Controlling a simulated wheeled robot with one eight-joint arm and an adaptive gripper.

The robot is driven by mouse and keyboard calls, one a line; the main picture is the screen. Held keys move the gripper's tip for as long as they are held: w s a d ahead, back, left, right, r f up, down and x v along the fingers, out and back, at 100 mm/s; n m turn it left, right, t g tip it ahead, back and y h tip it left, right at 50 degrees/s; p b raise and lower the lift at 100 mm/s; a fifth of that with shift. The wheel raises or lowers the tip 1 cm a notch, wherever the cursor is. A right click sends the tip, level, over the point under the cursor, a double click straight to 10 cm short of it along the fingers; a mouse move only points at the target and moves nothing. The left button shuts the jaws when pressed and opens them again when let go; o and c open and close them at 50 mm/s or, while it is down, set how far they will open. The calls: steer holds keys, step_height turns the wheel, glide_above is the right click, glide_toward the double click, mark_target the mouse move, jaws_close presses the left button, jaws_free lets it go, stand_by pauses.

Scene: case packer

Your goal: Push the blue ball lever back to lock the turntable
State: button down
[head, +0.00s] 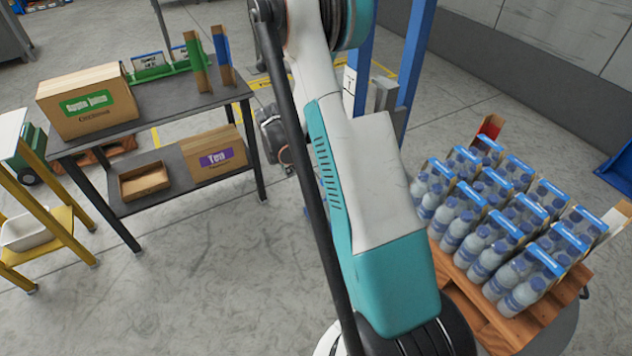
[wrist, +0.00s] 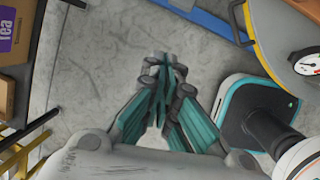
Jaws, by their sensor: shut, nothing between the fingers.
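My gripper (wrist: 162,64) is shut and empty in the wrist view, its teal fingers together above bare grey floor. In the head view only the grey wrist end of my arm shows, left of the arm's upper links; the fingertips cannot be made out. A round grey turntable edge (head: 569,322) shows at the lower right of the head view, under a wooden pallet (head: 470,302) of bottle packs. My arm hides part of it. I cannot make out a blue ball lever in either view. My gripper touches nothing that I can see.
A dark two-level table (head: 190,104) with cartons stands left. A blue upright post (head: 416,60) stands behind my arm. The wrist view shows a yellow-rimmed grey disc (wrist: 262,30) and a gauge (wrist: 306,62) at upper right.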

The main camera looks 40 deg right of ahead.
steer(key=s+d+f+n+g, duration=0.1)
steer(key=s+d+f, duration=0.1)
steer(key=f, duration=0.3)
steer(key=shift+d+n, duration=0.3)
steer(key=shift+d, duration=0.3)
steer(key=shift+f, duration=0.15)
steer(key=d+f+b, duration=0.5)
steer(key=d+f, duration=0.1)
steer(key=f, duration=0.3)
steer(key=shift+w+d+f, duration=0.2)
steer(key=shift+w+f, duration=0.05)
steer(key=shift+w, duration=0.1)
steer(key=shift+d, duration=0.1)
